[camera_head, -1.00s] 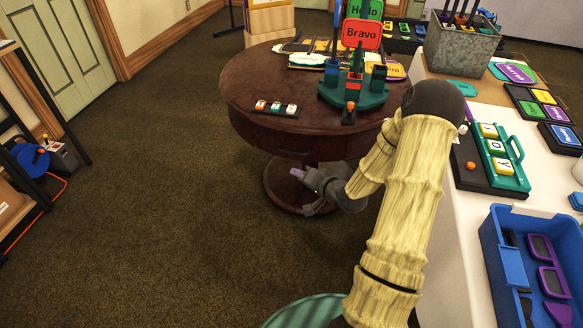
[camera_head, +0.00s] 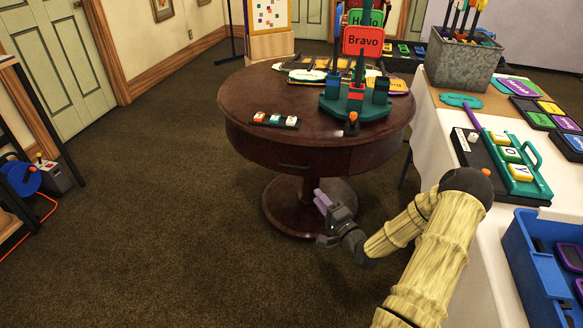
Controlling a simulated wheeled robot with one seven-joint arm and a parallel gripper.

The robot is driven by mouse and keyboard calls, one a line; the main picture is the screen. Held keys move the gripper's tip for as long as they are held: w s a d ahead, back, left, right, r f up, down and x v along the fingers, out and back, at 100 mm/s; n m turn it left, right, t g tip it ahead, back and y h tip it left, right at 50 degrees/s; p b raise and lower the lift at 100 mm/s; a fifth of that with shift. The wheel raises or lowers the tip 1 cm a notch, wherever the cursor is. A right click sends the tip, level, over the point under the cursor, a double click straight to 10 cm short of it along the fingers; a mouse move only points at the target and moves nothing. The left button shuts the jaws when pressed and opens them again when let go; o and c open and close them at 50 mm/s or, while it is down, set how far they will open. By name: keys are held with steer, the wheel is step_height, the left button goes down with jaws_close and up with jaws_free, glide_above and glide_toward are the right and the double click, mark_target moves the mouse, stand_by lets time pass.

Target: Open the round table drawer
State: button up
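The round table (camera_head: 250,100) is dark reddish-brown wood on a pedestal, left of centre in the head view. Its drawer front (camera_head: 270,152) sits in the apron below the top and looks flush with it. A thin dark handle (camera_head: 294,167) shows low on that front. My gripper (camera_head: 322,199), with purple fingertips, is below and right of the handle, in front of the pedestal. It points up towards the table and appears apart from the handle. The fingertips look close together, but I cannot make out any gap between them.
On the table are a green stand (camera_head: 355,103) with signs, a strip with three small blocks (camera_head: 276,120) and several plaques. A white-clothed table (camera_head: 480,215) with trays and a blue bin (camera_head: 535,265) stands close on the right. The carpet (camera_head: 160,200) at left is clear.

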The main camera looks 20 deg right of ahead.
mark_target(292, 166)
steer(key=b+x, duration=0.3)
steer(key=x, duration=1.3)
steer(key=shift+w+r+b, duration=0.1)
steer(key=shift+w+b, duration=0.2)
steer(key=shift+b, duration=0.1)
jaws_close()
